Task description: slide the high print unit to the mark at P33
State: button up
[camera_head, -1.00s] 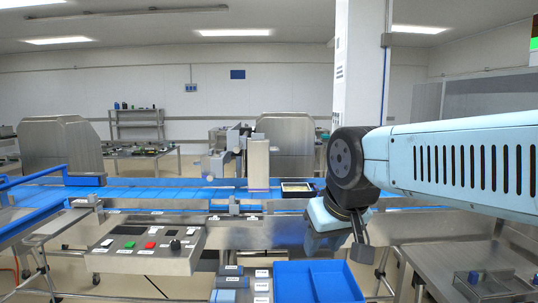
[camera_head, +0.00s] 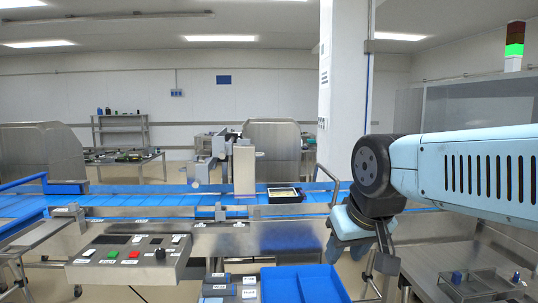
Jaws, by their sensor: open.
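A grey print unit (camera_head: 201,168) hangs over the blue conveyor, left of an upright metal post (camera_head: 244,170). It appears to be the high print unit, but no label on it is readable. The P33 mark cannot be made out. My gripper (camera_head: 360,252) is at the right, in front of the conveyor and pointing down. It is open and apart from the print unit, well to its right and nearer to me. The gripper's fingers show only partly below my wrist.
A black tray with pale contents (camera_head: 285,195) sits on the blue conveyor (camera_head: 130,205). A button console (camera_head: 130,258) stands front left. A blue divided bin (camera_head: 304,283) is front centre. A metal table (camera_head: 430,270) with small parts is at the right. A tall white column (camera_head: 342,95) stands behind.

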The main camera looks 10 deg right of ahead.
aim_at(244, 156)
jog(key=z, duration=0.25)
jog(key=i, duration=0.85)
jog(key=u, duration=0.4)
